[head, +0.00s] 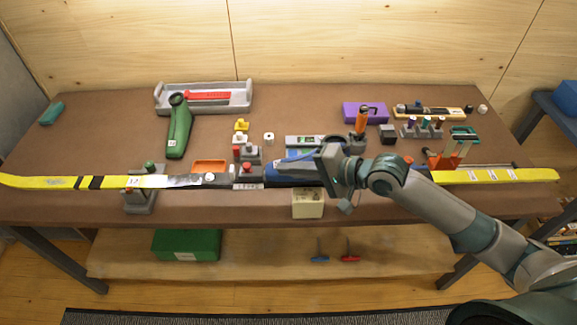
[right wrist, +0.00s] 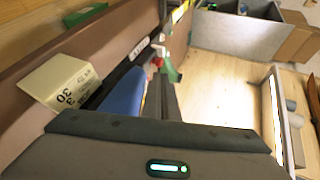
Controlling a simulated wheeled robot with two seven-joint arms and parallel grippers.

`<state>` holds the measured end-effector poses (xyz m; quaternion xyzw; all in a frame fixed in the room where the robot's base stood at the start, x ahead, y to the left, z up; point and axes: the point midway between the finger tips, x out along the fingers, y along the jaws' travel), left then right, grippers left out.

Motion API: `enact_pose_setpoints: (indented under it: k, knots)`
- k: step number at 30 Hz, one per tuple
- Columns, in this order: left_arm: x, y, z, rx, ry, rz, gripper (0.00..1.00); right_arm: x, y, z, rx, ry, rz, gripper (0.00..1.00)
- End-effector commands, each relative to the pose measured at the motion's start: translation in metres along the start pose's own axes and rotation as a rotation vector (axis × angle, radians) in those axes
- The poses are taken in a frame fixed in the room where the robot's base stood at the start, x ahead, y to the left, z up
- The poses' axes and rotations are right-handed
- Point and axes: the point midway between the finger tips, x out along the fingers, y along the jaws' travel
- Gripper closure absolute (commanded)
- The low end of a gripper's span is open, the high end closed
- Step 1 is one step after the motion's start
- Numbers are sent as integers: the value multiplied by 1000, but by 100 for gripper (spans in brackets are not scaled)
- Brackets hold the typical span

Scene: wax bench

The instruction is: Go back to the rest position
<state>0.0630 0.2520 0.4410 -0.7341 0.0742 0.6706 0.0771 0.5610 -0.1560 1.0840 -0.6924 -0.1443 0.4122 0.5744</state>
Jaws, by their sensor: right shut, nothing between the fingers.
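My right gripper (head: 328,166) is over the front middle of the brown bench (head: 100,122), with its arm coming in from the lower right. It is shut and empty. It overlaps the blue middle of a long yellow and black ski (head: 45,182) in the head view. I cannot tell the gap between them. The ski lies across the bench front on grey supports (head: 138,200). In the right wrist view a blue surface (right wrist: 124,94) and a cream block (right wrist: 60,82) marked 30 lie beyond the gripper body. My left gripper is not in view.
The cream block (head: 308,204) is at the front edge below the ski. An orange-handled tool (head: 361,121), a purple box (head: 364,112) and a red-orange clamp (head: 440,160) stand near my right arm. A grey tray (head: 240,104) and green iron (head: 179,130) are at back left.

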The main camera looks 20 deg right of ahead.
Motion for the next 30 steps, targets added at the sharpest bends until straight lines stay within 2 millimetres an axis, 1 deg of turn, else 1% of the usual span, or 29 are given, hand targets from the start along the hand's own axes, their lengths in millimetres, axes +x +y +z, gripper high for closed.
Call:
enact_pose_setpoints:
  k: [1, 3, 22, 26, 29, 30]
  knots:
    - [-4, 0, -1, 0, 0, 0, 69, -1, -3, 0, 1, 0, 0, 100]
    - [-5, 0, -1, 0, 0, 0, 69, -2, -3, 0, 1, -1, 0, 100]
    - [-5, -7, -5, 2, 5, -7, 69, -1, -1, 1, -4, -1, 2, 100]
    - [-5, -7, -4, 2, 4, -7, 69, 0, 7, 9, -43, 0, 18, 100]
    - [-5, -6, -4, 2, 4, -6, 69, 2, 21, 22, -115, 2, 47, 100]
    - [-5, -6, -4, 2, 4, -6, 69, 3, 30, 29, -156, 4, 65, 100]
